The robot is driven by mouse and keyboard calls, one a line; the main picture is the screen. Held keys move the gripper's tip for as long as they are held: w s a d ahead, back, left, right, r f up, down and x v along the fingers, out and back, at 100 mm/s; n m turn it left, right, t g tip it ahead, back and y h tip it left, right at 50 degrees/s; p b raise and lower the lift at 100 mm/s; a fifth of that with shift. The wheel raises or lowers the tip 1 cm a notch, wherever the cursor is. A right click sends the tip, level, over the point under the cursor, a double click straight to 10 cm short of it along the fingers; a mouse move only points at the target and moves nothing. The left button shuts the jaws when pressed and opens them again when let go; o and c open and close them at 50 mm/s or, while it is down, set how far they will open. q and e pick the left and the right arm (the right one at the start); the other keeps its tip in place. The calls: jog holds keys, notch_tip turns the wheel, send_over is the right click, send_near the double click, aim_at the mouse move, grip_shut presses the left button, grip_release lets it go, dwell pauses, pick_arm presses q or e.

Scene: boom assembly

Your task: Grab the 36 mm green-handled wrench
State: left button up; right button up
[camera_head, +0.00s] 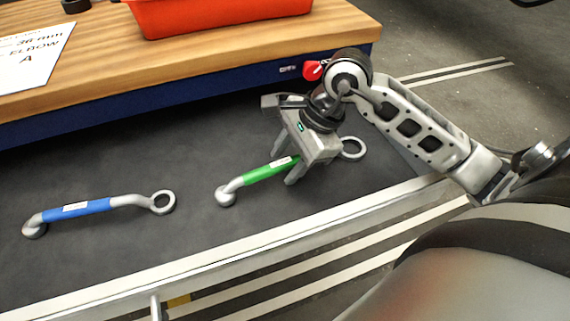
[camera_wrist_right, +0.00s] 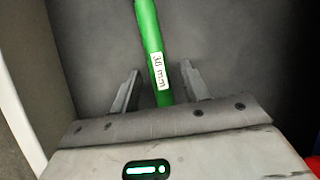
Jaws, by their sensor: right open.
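The green-handled wrench (camera_head: 265,171) lies on the dark mat of the open drawer, with a ring end at the right and a bent end at the left. In the wrist view the fingers (camera_wrist_right: 160,88) stand apart from the handle, with a gap on both sides. Part of the wrench is hidden under the gripper. My left gripper is not in view.
A blue-handled wrench (camera_head: 85,208) lies on the mat (camera_head: 130,255) to the left. The wooden bench top (camera_head: 110,60) with a red bin (camera_head: 220,14) and a paper sheet (camera_head: 30,55) is behind. The drawer's pale front edge (camera_head: 250,240) runs along the near side.

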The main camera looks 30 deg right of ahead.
jog(key=shift+c, duration=0.4)
grip_shut()
jog(key=shift+r, duration=0.1)
jog(key=shift+r, duration=0.1)
